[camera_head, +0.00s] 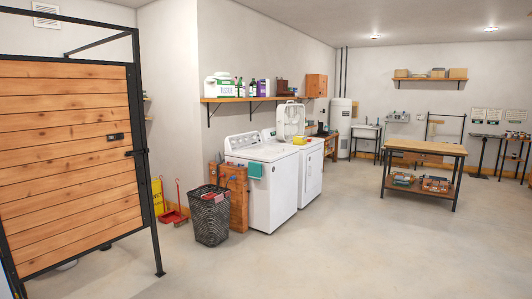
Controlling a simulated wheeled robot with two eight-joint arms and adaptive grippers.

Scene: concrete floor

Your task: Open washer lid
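Two white laundry machines stand side by side against the wall near the middle of the view, some way off. The nearer machine (272,198) has a control panel at its back and a flat top that looks closed. A teal cloth or box (255,170) hangs on its side. The farther machine (312,171) seems to have a front door and has a yellow item (299,141) on top. The picture does not settle which is the washer. Neither of my grippers is in view.
A black mesh basket (210,222) and a wooden crate (238,203) stand left of the machines. A wooden gate (70,160) fills the left. A workbench (425,149) stands at right. The foreground floor is clear.

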